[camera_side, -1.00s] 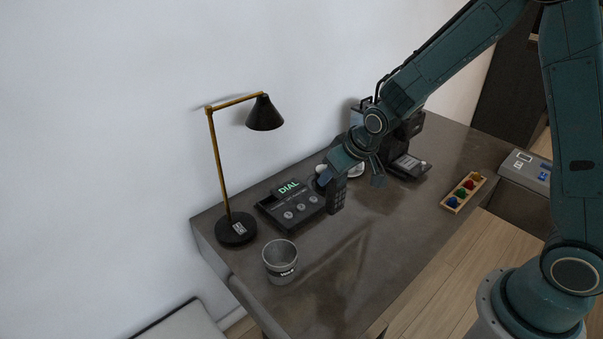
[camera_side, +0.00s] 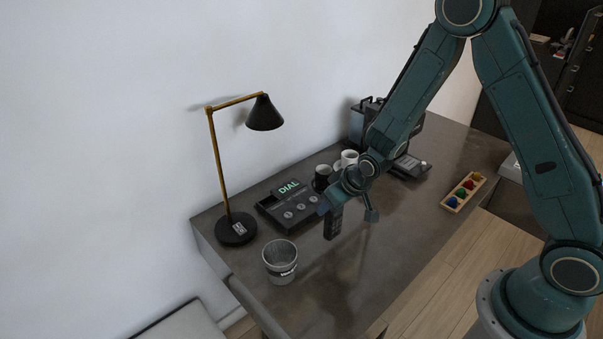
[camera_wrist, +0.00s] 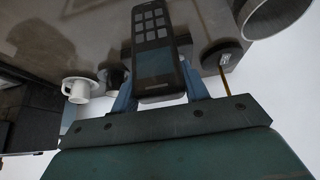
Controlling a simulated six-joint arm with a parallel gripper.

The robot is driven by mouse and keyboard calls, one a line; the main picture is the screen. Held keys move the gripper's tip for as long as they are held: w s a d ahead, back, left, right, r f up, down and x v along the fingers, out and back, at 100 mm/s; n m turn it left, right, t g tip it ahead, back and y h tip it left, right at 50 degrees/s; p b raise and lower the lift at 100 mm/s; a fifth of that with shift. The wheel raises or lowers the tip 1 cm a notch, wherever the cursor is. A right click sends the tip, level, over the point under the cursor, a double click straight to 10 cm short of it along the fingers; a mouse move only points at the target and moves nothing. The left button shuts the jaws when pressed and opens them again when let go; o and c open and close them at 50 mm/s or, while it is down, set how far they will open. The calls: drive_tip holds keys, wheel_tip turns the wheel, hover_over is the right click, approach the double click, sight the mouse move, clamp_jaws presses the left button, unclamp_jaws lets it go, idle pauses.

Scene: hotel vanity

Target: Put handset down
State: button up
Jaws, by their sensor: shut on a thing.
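The black handset (camera_side: 333,223) hangs roughly upright from my gripper (camera_side: 338,203), to the right of and in front of the phone base. The dark phone base (camera_side: 290,209), with a lit DIAL screen and round buttons, sits on the vanity top. In the wrist view the handset hides much of what lies behind it. I cannot tell whether its lower end touches the top.
A black lamp (camera_side: 236,229) and a grey cup-shaped bin (camera_side: 281,264) stand left of the phone base. A black cup (camera_side: 322,178) and white cup (camera_side: 349,157) stand behind the gripper. A tray of coloured pieces (camera_side: 463,192) lies right. The front middle vanity top (camera_side: 375,250) is clear.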

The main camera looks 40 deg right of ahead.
drive_tip(key=shift+f, duration=1.85)
drive_tip(key=shift+f, duration=0.1)
drive_tip(key=o, duration=1.4)
drive_tip(key=shift+v, duration=6.15)
